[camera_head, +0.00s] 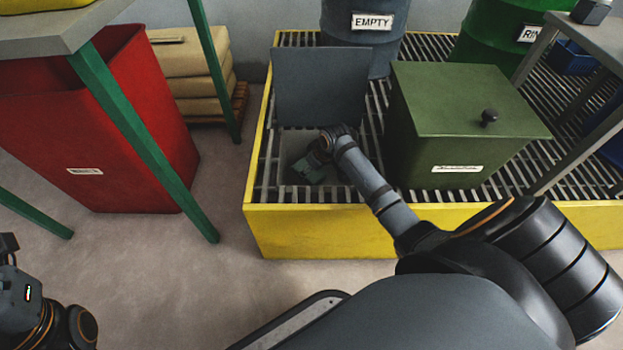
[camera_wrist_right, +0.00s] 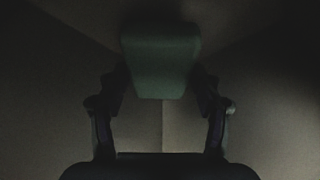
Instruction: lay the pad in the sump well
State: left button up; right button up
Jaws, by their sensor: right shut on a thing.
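The pad (camera_wrist_right: 160,65) is a dark green block in the right wrist view, between the two fingers of my right gripper (camera_wrist_right: 162,85). The gripper is shut on it. In the head view my right arm reaches down into the sump well (camera_head: 292,140), an opening in the yellow pallet's grating. The gripper end is low inside the well, and its fingers are mostly hidden there. The wrist view is dark; I cannot tell whether the pad touches the well floor. My left gripper (camera_head: 8,245) is only partly in view at the lower left, and its jaw state is unclear.
A grey hatch plate (camera_head: 320,88) stands upright behind the well. A green lidded box (camera_head: 455,125) stands on the grating to the right. Drums, one a grey EMPTY drum (camera_head: 362,45), stand behind. A red bin (camera_head: 100,130) and green table legs are at left.

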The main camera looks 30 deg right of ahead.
aim_at(312, 177)
notch_tip(312, 177, down, 4)
jog(key=b, duration=0.2)
jog(key=shift+f+b, duration=0.15)
jog(key=shift+b, duration=0.2)
jog(key=o, duration=1)
